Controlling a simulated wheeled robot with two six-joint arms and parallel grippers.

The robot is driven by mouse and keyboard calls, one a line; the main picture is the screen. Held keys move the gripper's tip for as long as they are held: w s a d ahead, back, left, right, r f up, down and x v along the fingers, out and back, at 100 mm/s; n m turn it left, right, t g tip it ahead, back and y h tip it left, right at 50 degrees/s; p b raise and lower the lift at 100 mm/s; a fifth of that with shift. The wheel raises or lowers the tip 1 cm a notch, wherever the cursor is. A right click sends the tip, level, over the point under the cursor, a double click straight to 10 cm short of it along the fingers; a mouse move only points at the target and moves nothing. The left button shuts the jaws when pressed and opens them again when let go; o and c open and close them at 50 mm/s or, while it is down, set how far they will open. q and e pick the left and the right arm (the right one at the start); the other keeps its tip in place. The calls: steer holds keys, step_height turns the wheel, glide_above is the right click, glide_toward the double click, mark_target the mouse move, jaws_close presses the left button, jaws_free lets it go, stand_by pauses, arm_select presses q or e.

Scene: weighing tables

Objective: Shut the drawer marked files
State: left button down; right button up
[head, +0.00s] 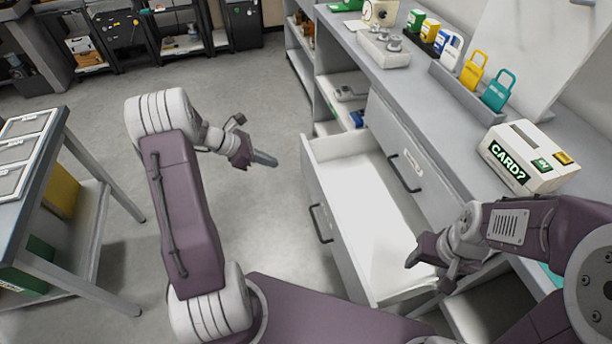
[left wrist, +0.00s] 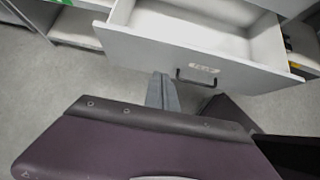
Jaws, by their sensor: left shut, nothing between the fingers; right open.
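An open white drawer (head: 375,220) sticks out from the counter in the head view, and it looks empty. Its grey front with a dark bar handle (head: 320,223) faces left. The left wrist view shows the drawer front (left wrist: 150,50) with a small label, too blurred to read surely, above its handle (left wrist: 197,76). My left gripper (head: 268,160) is shut and empty, left of the drawer's far corner and apart from it. Its fingers (left wrist: 162,92) show before the drawer front in the left wrist view. My right gripper (head: 418,252) is open over the drawer's near right part.
A closed drawer with a handle (head: 404,174) sits in the counter (head: 440,130). A "CARD?" box (head: 528,158) and several coloured padlock-shaped tags in a rack (head: 465,90) stand on top. A side table (head: 50,150) is at left; the floor between is clear.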

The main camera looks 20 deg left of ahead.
arm_select(q)
steer(key=b, duration=0.2)
glide_toward(314, 171)
steer(key=x, duration=0.5)
steer(key=shift+a+f, duration=0.25)
steer(key=shift+f, duration=0.3)
steer(key=shift+w+d, duration=0.25)
steer(key=shift+d, duration=0.2)
steer(key=shift+w, duration=0.1)
